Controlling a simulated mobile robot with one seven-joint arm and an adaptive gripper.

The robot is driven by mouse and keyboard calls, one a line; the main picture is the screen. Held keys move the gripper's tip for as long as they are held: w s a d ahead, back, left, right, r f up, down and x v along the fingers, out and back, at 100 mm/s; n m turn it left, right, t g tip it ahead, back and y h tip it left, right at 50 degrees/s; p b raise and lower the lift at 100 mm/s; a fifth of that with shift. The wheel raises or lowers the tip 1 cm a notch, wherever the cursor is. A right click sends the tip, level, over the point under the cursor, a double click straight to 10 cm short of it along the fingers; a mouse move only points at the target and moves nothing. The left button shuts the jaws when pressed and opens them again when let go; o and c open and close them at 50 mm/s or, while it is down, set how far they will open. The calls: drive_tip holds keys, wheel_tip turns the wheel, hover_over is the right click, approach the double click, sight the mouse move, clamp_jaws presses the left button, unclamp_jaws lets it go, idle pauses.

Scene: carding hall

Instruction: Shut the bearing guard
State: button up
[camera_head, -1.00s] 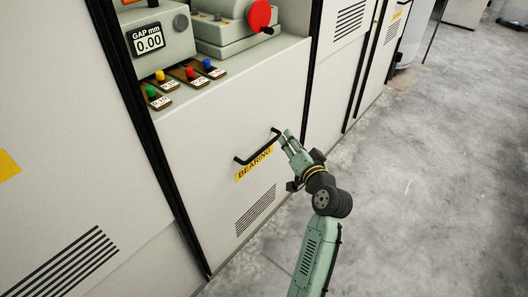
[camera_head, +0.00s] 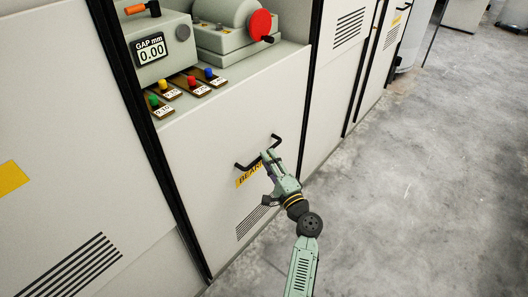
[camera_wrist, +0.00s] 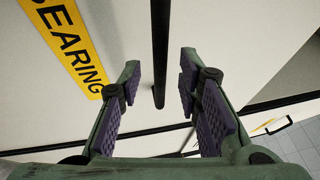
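The bearing guard (camera_head: 210,150) is a pale grey panel with a black bar handle (camera_head: 277,140) and a yellow BEARING label (camera_head: 244,179). An open shelf with instruments shows above its top edge. My gripper (camera_head: 267,155) is at the middle of the handle and covers part of it and of the label. In the wrist view my gripper (camera_wrist: 160,68) is open. The handle bar (camera_wrist: 159,45) runs between the two fingers, with a visible gap on each side. The label (camera_wrist: 68,42) lies to the left there.
A gauge box reading 0.00 (camera_head: 152,62), a red knob (camera_head: 260,22) and several tagged coloured buttons (camera_head: 190,81) stand on the shelf (camera_head: 232,83) above the guard. Vertical black edges border the guard. Grey concrete floor (camera_head: 410,190) is clear to the right.

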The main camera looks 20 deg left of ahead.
drive_tip(key=shift+x, duration=1.7)
clamp_jaws()
